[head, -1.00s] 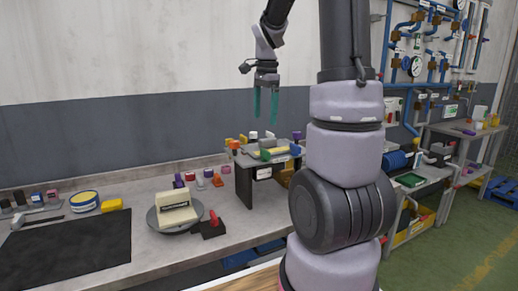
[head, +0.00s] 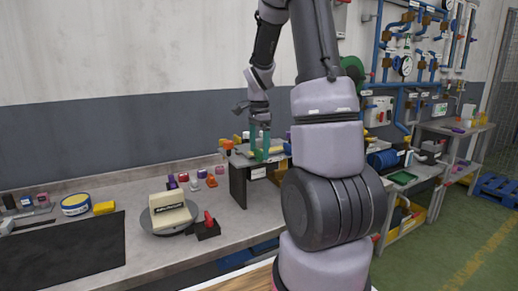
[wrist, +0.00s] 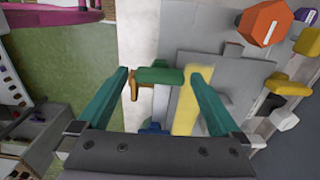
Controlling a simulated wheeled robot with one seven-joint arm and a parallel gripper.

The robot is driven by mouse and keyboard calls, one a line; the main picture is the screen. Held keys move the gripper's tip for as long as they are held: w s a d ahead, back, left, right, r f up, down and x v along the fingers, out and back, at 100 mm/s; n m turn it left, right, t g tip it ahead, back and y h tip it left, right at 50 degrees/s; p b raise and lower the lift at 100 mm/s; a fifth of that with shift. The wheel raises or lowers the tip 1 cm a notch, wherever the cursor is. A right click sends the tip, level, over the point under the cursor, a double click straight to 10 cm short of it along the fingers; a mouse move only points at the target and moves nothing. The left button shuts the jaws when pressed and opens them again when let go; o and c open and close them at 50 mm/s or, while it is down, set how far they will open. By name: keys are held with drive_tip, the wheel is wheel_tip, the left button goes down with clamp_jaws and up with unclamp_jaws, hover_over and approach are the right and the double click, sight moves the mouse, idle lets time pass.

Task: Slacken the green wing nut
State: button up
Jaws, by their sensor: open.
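The green wing nut (wrist: 158,76) shows in the wrist view as a flat green bar, between the tips of my two teal fingers. A small orange-brown piece shows just below its left end. My gripper (wrist: 160,78) is open, one finger on each side of the nut, with visible gaps. In the head view my gripper (head: 260,153) points down over the small raised stand (head: 240,185). The nut is hard to make out there behind the fingers. A yellow bar (wrist: 186,105) lies beside the nut, near the right finger.
Orange (wrist: 265,23) and yellow (wrist: 285,85) knobs stand to the right of my gripper. In the head view a round turntable (head: 150,226) carries a cream block (head: 171,211), beside a red-handled black block (head: 207,229). A dark mat (head: 65,248) lies at left.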

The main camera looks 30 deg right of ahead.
drive_tip(key=c, duration=1.2)
drive_tip(key=shift+c, duration=0.2)
